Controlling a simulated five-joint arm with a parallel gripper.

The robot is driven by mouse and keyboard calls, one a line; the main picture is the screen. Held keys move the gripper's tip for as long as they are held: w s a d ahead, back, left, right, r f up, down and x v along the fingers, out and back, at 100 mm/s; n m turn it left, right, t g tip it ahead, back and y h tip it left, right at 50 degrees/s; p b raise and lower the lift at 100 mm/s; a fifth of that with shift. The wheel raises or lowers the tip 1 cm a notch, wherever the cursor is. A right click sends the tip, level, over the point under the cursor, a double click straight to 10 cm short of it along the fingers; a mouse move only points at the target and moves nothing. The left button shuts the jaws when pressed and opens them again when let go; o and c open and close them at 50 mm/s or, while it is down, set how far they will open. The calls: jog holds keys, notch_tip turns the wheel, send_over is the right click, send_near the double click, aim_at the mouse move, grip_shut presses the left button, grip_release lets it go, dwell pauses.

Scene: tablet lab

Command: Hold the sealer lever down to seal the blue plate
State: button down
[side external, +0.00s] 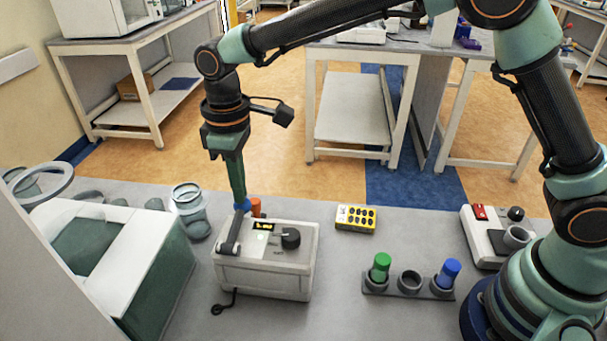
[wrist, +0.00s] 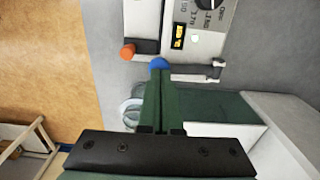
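The sealer (side external: 262,273) is a white box with a yellow-lit display and a black dial on top; part of it shows in the wrist view (wrist: 205,30). Its grey lever (side external: 231,234) is on the left side, rising toward a blue knob (side external: 243,205). In the wrist view the lever (wrist: 198,77) runs right from the blue knob (wrist: 158,63). My gripper (side external: 241,199) points down with its tips at the knob. Its fingers (wrist: 158,75) look closed together, with the knob just beyond the tips; whether they touch it is unclear. I cannot make out a blue plate.
Glass jars (side external: 188,208) and a white-green bin (side external: 150,270) stand left.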

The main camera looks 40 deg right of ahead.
jog(key=shift+f, duration=0.6)
dwell(3.5)
jog(key=shift+r, duration=0.95)
jog(key=shift+s+a+r, duration=0.1)
jog(key=shift+r, duration=0.6)
jog(key=shift+r, duration=0.3)
